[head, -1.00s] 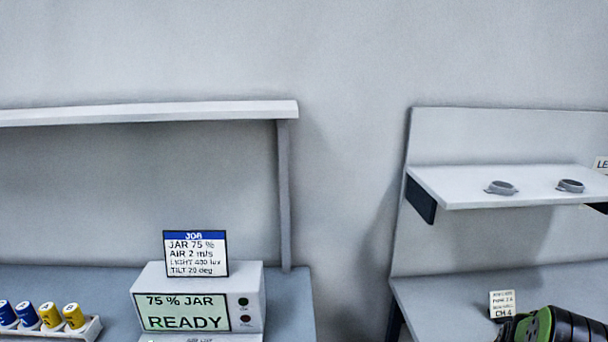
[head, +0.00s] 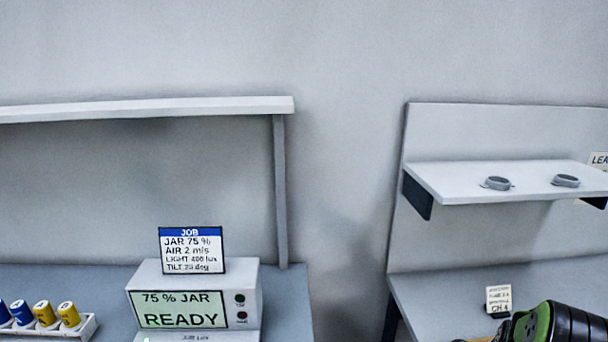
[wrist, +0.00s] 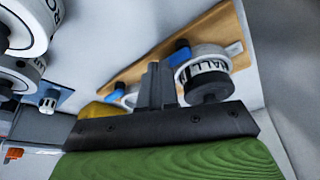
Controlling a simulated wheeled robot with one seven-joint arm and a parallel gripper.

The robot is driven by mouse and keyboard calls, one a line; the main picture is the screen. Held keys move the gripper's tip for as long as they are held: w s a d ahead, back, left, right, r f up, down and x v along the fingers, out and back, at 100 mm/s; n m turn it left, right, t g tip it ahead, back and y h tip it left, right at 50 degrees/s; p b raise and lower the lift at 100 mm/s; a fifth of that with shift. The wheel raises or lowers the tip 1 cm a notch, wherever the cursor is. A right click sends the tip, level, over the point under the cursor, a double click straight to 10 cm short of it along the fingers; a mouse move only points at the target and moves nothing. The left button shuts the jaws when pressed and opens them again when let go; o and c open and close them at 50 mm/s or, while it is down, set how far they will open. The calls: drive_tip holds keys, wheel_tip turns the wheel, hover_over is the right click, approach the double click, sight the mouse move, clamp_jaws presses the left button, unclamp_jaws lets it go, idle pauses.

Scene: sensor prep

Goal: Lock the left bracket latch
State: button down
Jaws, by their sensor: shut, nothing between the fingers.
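Two grey ring-shaped pieces sit on the white shelf (head: 520,170) at right in the head view: a left ring (head: 497,183) and a right ring (head: 565,181). They may be brackets; no latch can be made out on them. In the wrist view, my gripper (wrist: 156,72) has its grey fingers together and empty. They stand in front of a tan board (wrist: 218,30) that bears a white round part (wrist: 222,58) with black lettering and blue pieces (wrist: 176,57). I cannot tell whether the fingertips touch anything. The fingers are not visible in the head view.
A grey bench (head: 430,290) with a small sign (head: 499,300) lies below the shelf. At left stand a READY box (head: 245,285), a JOB card (head: 191,250) and a tray (head: 85,328) of blue and yellow jars. White round parts (wrist: 25,70) crowd the wrist view's left.

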drive_tip(key=shift+s, duration=0.1)
drive_tip(key=shift+s+a, duration=0.2)
drive_tip(key=shift+s+a+b, duration=0.1)
drive_tip(key=shift+a+b, duration=0.05)
drive_tip(key=shift+b, duration=0.2)
drive_tip(key=shift+s+a, duration=0.1)
drive_tip(key=shift+a, duration=0.15)
drive_tip(key=shift+s+a+b, duration=0.2)
drive_tip(key=shift+a+b, duration=0.1)
drive_tip(key=shift+b, duration=0.05)
idle(0.3)
